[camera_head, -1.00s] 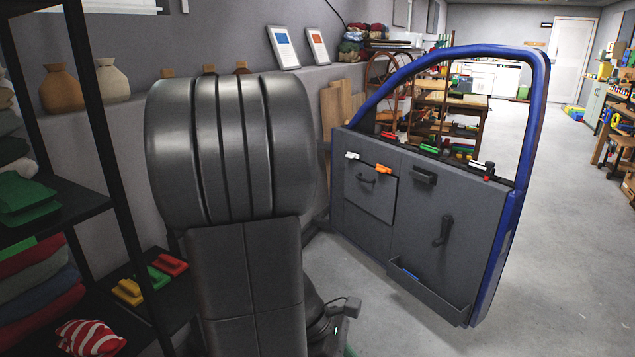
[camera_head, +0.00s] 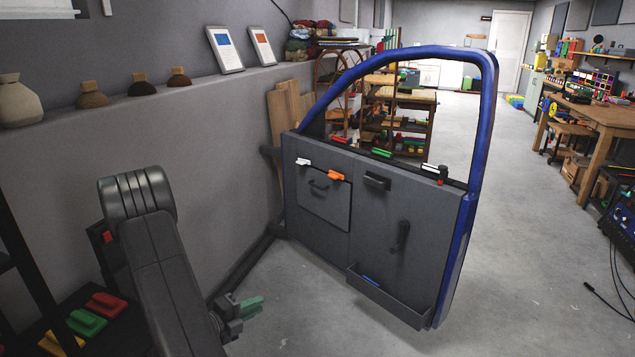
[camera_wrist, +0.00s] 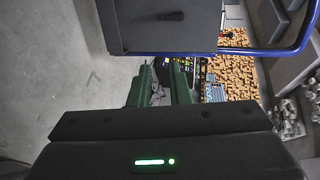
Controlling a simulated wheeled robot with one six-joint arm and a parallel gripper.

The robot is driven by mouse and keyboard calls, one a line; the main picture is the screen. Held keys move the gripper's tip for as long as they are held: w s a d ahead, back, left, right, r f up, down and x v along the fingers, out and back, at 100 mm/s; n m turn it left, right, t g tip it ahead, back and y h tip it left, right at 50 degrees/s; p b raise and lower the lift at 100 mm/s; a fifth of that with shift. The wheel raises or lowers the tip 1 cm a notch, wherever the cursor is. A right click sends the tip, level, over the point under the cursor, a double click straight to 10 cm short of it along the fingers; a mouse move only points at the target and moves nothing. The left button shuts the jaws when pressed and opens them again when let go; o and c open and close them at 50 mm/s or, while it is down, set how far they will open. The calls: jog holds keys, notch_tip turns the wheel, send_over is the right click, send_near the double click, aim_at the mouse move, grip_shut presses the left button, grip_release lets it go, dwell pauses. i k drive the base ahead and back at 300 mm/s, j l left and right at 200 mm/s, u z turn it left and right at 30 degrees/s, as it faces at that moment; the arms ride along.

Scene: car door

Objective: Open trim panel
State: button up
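The blue-framed car door (camera_head: 455,250) stands upright, with a grey inner face. At its upper left is a smaller rectangular trim panel (camera_head: 330,207) with a dark handle (camera_head: 319,184) near its top. The panel looks closed against the door. White (camera_head: 303,162) and orange (camera_head: 336,175) clips sit at its top edge. My gripper (camera_head: 248,306) is low, left of the door and apart from it. In the wrist view, its green fingers (camera_wrist: 161,88) are parted with nothing between them. A grey part of the door (camera_wrist: 160,28) shows beyond them, with a dark handle.
A crank handle (camera_head: 402,236) and a low pocket (camera_head: 385,293) are on the door's right part. A wall ledge (camera_head: 130,115) runs along the left. A dark shelf with coloured blocks (camera_head: 88,322) stands at lower left. The floor (camera_head: 300,325) before the door is clear.

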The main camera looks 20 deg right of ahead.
aim_at(328, 198)
jog(key=i+l, duration=0.2)
jog(key=i, duration=0.2)
jog(key=i+l, duration=0.25)
jog(key=i, duration=0.15)
jog(key=i+l, duration=0.2)
jog(key=i, duration=0.2)
jog(key=i+l, duration=0.25)
jog(key=i, duration=0.15)
jog(key=z, duration=0.05)
